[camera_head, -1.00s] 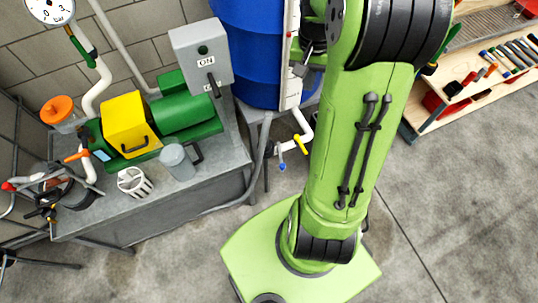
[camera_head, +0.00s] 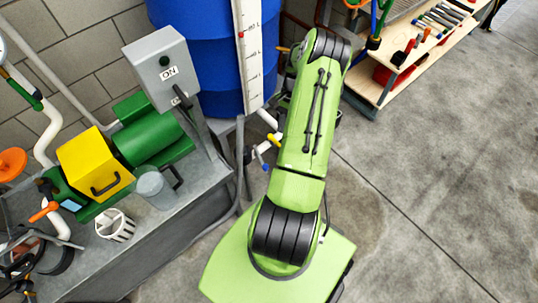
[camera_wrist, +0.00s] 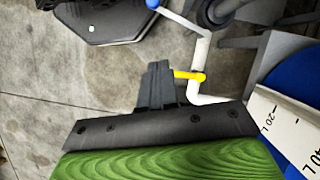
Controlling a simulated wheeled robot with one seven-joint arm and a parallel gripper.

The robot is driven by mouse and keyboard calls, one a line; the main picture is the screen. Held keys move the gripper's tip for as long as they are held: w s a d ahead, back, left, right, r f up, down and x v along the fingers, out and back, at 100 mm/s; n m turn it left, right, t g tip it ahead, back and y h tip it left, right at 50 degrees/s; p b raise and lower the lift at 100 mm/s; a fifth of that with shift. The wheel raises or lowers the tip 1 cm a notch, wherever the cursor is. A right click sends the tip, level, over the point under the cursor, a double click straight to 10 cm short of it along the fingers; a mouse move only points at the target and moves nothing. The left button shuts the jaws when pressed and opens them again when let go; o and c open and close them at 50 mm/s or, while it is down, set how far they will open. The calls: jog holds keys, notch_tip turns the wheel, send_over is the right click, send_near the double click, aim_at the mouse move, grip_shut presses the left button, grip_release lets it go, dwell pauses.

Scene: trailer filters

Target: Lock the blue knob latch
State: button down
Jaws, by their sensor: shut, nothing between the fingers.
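A small blue knob (camera_head: 265,163) sits at the end of a short pale lever on the white pipe below the blue drum, left of my arm in the head view. In the wrist view the blue knob (camera_wrist: 153,4) is at the top edge, its lever running right and down to the white pipe (camera_wrist: 202,50). A yellow handle (camera_wrist: 190,75) on the same pipe is right beside my gripper (camera_wrist: 158,68). My gripper is shut and empty, its fingertips below the blue knob in that picture and apart from it. In the head view my arm hides my gripper.
The blue drum (camera_head: 195,60) with a white litre scale (camera_head: 247,55) stands behind the pipe. A grey bench (camera_head: 180,215) with a green and yellow machine (camera_head: 95,160) is on the left. A wooden tool shelf (camera_head: 400,70) is at upper right. Open concrete floor lies right.

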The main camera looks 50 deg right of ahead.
jog(key=b, duration=0.3)
send_over(260, 156)
jog(key=s+d, duration=0.4)
jog(key=s, duration=0.1)
notch_tip(260, 156, down, 10)
jog(key=a, duration=0.2)
jog(key=a+r, duration=0.1)
jog(key=a, duration=0.1)
jog(key=shift+w+a+p, duration=0.1)
jog(key=shift+p, duration=0.2)
